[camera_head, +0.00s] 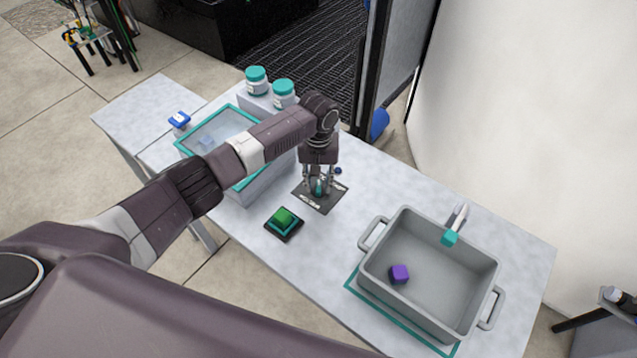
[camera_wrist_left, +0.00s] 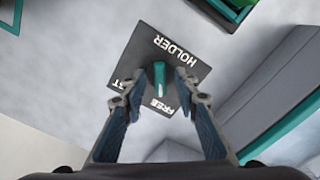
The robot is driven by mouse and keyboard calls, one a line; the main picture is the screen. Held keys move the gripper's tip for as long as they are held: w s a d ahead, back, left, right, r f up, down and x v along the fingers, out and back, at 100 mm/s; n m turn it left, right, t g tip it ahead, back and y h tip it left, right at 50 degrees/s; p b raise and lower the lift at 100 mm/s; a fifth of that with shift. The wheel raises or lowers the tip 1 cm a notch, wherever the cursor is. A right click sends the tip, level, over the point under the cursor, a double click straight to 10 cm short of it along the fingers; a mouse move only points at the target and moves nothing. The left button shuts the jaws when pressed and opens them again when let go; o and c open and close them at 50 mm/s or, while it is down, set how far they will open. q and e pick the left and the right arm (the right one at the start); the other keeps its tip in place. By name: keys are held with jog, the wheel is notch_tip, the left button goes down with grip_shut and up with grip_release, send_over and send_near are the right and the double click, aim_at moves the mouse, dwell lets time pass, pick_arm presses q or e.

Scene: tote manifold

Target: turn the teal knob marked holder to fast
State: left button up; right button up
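The teal knob (camera_wrist_left: 159,74) stands on a dark square plate (camera_wrist_left: 143,58) printed HOLDER and FREE, with a third label partly hidden that ends in ST. The knob's long side lies roughly between HOLDER and FREE, its lighter end towards FREE. In the head view, the knob (camera_head: 319,188) and plate (camera_head: 322,203) are on the table's middle. My left gripper (camera_wrist_left: 160,84) points down over the plate, one finger on each side of the knob. Gaps show between knob and fingers, so it is open. My right gripper is not in view.
A green button on a dark base (camera_head: 284,220) sits just in front of the plate. A teal-rimmed tote (camera_head: 247,178) stands to the left, with two jars (camera_head: 284,94) behind.

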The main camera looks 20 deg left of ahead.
pick_arm(q)
jog(key=shift+f, duration=0.35)
grip_shut()
